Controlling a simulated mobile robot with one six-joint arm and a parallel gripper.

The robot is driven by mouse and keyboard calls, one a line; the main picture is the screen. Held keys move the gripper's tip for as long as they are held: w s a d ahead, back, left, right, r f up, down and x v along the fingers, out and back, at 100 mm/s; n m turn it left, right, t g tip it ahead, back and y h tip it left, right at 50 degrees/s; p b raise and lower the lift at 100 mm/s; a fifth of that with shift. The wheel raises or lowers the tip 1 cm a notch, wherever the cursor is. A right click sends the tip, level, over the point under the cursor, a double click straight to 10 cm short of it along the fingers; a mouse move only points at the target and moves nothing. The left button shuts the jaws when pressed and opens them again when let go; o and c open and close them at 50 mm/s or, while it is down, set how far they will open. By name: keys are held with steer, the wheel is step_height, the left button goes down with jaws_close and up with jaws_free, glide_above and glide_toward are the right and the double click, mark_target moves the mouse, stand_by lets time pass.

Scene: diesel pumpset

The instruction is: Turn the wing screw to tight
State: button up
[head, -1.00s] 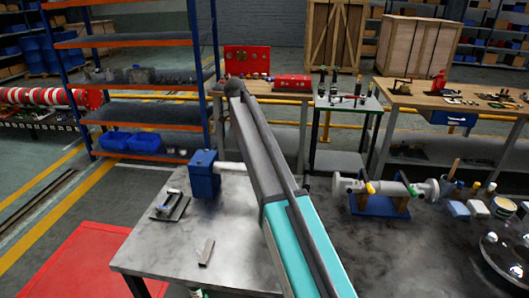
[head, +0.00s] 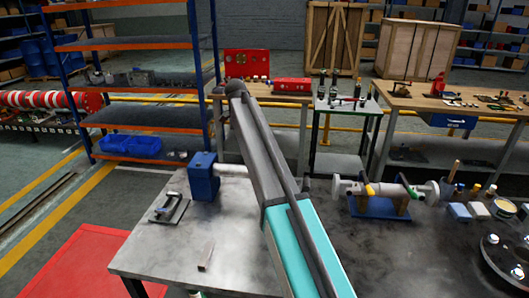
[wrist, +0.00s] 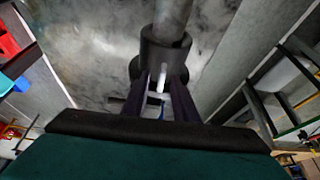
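In the wrist view, my gripper (wrist: 163,82) points at a dark round collar (wrist: 166,50) on a grey pipe (wrist: 174,14). Its two dark fingers stand apart with a gap between them. A thin pale upright piece (wrist: 161,78), possibly the wing screw, shows in that gap below the collar; I cannot tell if the fingers touch it. In the head view, a grey horizontal pipe (head: 233,170) leaves a blue block (head: 204,177) and runs behind my arm. My gripper and the wing screw are hidden there.
To the right stand a flanged pipe on blue supports (head: 385,190) and several small items. The table's front left is mostly clear.

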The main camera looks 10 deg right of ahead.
steer(key=shift+w+r, duration=0.1)
steer(key=shift+w+a+r, duration=0.15)
steer(key=shift+a+r, duration=0.1)
steer(key=shift+r, duration=0.1)
steer(key=p+v, duration=1)
steer(key=v, duration=0.2)
steer(key=shift+r, duration=0.35)
stand_by(0.3)
steer(key=shift+s, duration=0.25)
